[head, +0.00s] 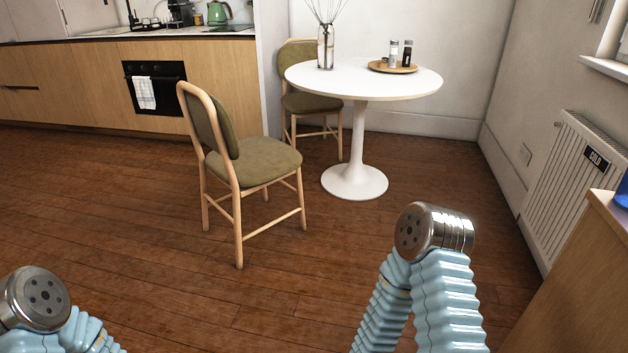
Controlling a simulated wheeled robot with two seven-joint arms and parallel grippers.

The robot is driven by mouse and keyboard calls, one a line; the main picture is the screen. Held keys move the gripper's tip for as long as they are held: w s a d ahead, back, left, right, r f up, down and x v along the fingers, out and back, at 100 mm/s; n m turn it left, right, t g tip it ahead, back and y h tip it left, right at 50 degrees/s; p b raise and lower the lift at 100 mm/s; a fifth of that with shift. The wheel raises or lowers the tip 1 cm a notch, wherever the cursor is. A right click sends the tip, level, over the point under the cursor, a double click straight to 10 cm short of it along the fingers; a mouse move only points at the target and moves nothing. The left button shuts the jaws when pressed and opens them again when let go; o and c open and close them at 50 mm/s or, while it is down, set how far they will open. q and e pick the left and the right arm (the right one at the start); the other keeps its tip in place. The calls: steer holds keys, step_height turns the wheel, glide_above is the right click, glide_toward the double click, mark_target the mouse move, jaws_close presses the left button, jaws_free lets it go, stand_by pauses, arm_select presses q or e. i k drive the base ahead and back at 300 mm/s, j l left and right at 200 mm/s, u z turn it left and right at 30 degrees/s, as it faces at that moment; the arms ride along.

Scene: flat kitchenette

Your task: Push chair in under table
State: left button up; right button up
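A wooden chair with an olive-green seat and back (255,162) stands upright on the floor, left of and in front of the round white table (420,84). Its seat faces right toward the table, apart from the white pedestal (357,150). A second similar chair (305,103) stands behind the table, its seat partly hidden by the tabletop. My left arm shows at the bottom left and my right arm at the bottom right, both short of the chair. Their metal ends show, but no gripper fingers are visible.
A glass vase (326,47) with twigs and a round wooden tray (392,67) with two shakers stand on the table. Kitchen cabinets with an oven (155,88) line the back left. A radiator (570,180) and a wooden cabinet (575,280) are at right. The floor left of the chair is clear.

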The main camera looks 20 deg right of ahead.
mark_target(247, 166)
steer(key=i+j, duration=0.2)
steer(key=i, duration=0.45)
steer(key=i+j, duration=0.2)
steer(key=i, duration=0.4)
steer(key=i+j+u, duration=0.1)
steer(key=i, duration=0.55)
steer(key=i+j, duration=0.25)
steer(key=i, duration=0.4)
